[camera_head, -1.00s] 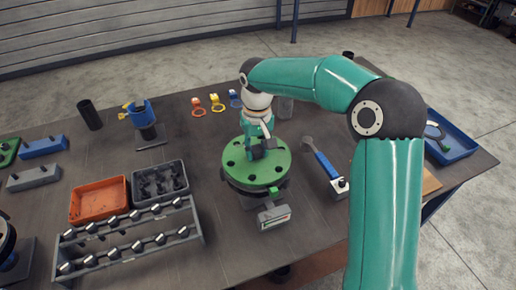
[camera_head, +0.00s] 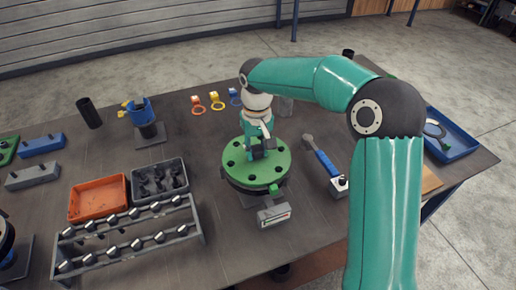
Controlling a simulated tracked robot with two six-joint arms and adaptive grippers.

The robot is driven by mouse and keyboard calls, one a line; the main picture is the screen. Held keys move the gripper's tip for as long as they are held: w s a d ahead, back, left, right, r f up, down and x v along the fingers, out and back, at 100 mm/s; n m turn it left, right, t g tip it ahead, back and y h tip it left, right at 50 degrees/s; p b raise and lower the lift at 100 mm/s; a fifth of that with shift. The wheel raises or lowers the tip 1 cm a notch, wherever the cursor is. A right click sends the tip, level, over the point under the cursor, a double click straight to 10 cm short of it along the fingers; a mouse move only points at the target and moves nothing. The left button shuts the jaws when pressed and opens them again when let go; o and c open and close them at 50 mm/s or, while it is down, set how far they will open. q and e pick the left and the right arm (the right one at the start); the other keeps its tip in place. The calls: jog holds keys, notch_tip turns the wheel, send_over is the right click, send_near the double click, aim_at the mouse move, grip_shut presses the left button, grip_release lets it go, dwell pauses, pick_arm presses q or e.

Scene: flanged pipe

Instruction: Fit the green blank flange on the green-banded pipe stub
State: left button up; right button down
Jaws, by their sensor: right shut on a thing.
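The green blank flange (camera_head: 257,172) is a round green disc with bolt holes around its rim. It lies flat on top of a dark round flange on a stand (camera_head: 243,195), with a green tab showing at its right edge. That dark flange hides most of the pipe stub below, and I cannot make out the green band clearly. My right gripper (camera_head: 258,150) points down at the middle of the green flange and is shut on it, probably at a central grip that the fingers hide. My left gripper is not in view.
A small grey box with a display (camera_head: 273,212) sits in front of the stand. A blue-handled wrench (camera_head: 321,160) lies to the right. An orange tray (camera_head: 98,199), a dark tray (camera_head: 160,181) and a bolt rack (camera_head: 128,238) stand left. A blue-collared stub (camera_head: 141,112) stands behind them.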

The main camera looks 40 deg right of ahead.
jog(key=c, duration=0.7)
grip_release()
jog(key=shift+r, duration=0.1)
jog(key=shift+c, duration=0.2)
notch_tip(320, 180, up, 11)
notch_tip(320, 180, up, 10)
jog(key=p, duration=0.6)
send_over(256, 148)
jog(key=shift+s, duration=0.1)
